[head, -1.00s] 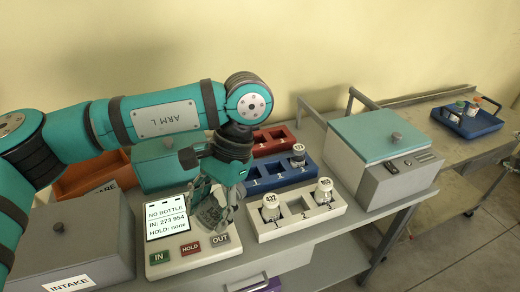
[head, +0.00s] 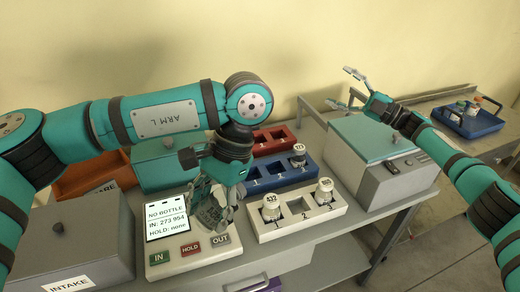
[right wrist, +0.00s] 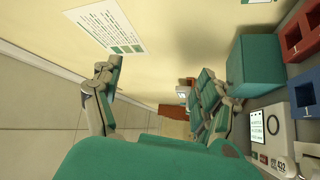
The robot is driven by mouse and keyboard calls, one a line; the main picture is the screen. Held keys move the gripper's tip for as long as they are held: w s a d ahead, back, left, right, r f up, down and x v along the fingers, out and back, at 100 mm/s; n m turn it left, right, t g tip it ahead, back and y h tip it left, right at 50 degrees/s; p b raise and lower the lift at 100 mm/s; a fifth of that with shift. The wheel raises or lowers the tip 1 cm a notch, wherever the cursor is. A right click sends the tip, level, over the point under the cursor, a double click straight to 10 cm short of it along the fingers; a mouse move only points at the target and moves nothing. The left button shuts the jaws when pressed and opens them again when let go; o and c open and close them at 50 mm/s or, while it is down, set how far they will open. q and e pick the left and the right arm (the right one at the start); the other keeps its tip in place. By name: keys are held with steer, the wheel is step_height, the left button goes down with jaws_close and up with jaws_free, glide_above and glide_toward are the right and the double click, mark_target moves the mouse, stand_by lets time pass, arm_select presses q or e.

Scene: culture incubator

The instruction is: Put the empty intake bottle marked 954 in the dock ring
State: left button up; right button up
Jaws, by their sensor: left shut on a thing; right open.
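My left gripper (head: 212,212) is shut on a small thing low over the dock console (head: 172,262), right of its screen. The fingers hide most of that thing; I cannot read a number on it, and the dock ring is hidden too. The screen (head: 166,218) reads "NO BOTTLE", "IN: 273 954", "HOLD: none". My right gripper (head: 342,88) is open and empty, raised behind the teal-lidded box at the right; its spread fingers also show in the right wrist view (right wrist: 158,70).
The white rack (head: 300,228) holds bottles at its left (head: 271,207) and right (head: 324,191); slot 2 is empty. The blue rack (head: 272,181) holds one bottle (head: 298,155).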

steer(key=s+a+n+g+y, duration=0.2)
steer(key=s+a+n+g, duration=0.15)
steer(key=a+g, duration=0.55)
steer(key=g+h, duration=1.1)
steer(key=g, duration=0.2)
glide_toward(225, 198)
step_height(225, 198, down, 2)
steer(key=w, duration=0.3)
steer(key=shift+n+y, duration=0.4)
steer(key=shift+n, duration=0.05)
steer(key=x, duration=1.1)
steer(key=shift+s+d+f, duration=0.2)
steer(key=shift+d+f, duration=0.1)
steer(key=shift+f, duration=0.05)
steer(key=c, duration=0.8)
steer(key=o, duration=0.8)
